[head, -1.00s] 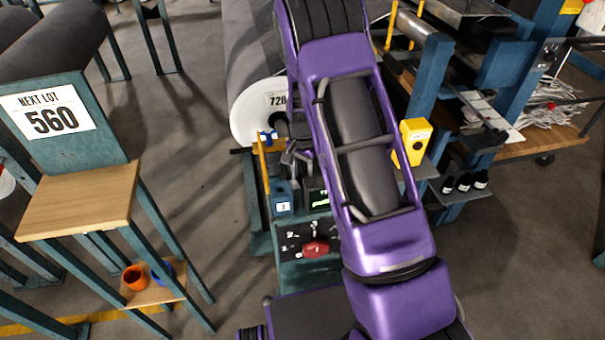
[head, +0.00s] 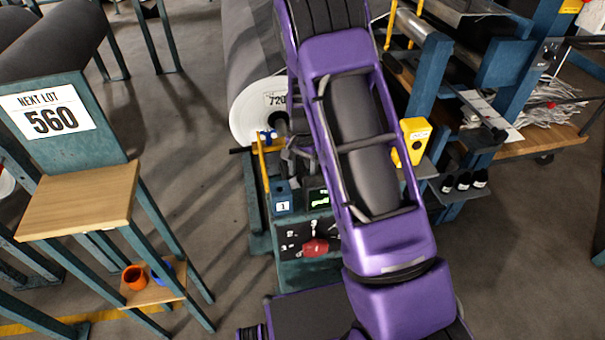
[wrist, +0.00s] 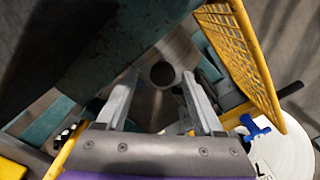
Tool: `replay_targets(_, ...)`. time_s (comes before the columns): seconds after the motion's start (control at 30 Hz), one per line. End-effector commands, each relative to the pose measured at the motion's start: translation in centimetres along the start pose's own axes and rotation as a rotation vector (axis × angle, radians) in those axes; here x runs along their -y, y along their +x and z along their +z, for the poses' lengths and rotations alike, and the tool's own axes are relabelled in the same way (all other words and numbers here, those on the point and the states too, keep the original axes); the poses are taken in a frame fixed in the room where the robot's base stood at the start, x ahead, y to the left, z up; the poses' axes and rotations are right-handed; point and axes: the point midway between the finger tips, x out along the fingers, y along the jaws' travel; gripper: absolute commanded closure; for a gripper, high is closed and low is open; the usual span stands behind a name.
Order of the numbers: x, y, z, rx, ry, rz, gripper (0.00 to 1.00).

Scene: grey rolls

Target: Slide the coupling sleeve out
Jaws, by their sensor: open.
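In the wrist view, a grey metal cylinder with a dark round opening, which looks like the coupling sleeve (wrist: 178,48), lies ahead of my gripper (wrist: 160,80). Its open end faces the camera, between the lines of the two fingers. The fingers are spread apart, with nothing visibly clamped between them; I cannot tell whether they touch the sleeve. In the head view my gripper (head: 294,158) is partly hidden by my purple arm, beside the white roll end. The sleeve cannot be made out there.
A yellow mesh guard (wrist: 240,50) stands close on the right in the wrist view. The white roll end (head: 252,112) with a dark core is beyond. A teal stand with a control panel (head: 308,242) is below my gripper. A yellow box (head: 414,140) is right of my arm.

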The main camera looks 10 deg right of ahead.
Motion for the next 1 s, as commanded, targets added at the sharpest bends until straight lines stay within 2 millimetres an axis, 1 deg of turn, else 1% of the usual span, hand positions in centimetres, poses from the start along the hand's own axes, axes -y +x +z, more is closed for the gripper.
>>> replay_targets(0.03,0.1,-1.1,0.0,-0.002,-0.001,-0.003,0.29)
replay_targets(0.17,0.1,-4.0,0.0,-0.002,-0.001,-0.004,0.29)
replay_targets(0.4,0.1,-10.1,0.0,-0.003,0.000,-0.004,0.29)
replay_targets(0.5,0.1,-12.3,0.0,-0.003,-0.001,-0.005,0.29)
replay_targets(0.6,0.1,-14.0,0.0,-0.002,-0.001,-0.003,0.29)
replay_targets(0.7,0.1,-15.3,0.0,-0.002,0.000,-0.002,0.29)
replay_targets(0.8,0.0,-16.0,0.0,0.000,0.000,-0.001,0.29)
replay_targets(1.0,0.0,-16.4,0.0,0.000,0.000,-0.001,0.29)
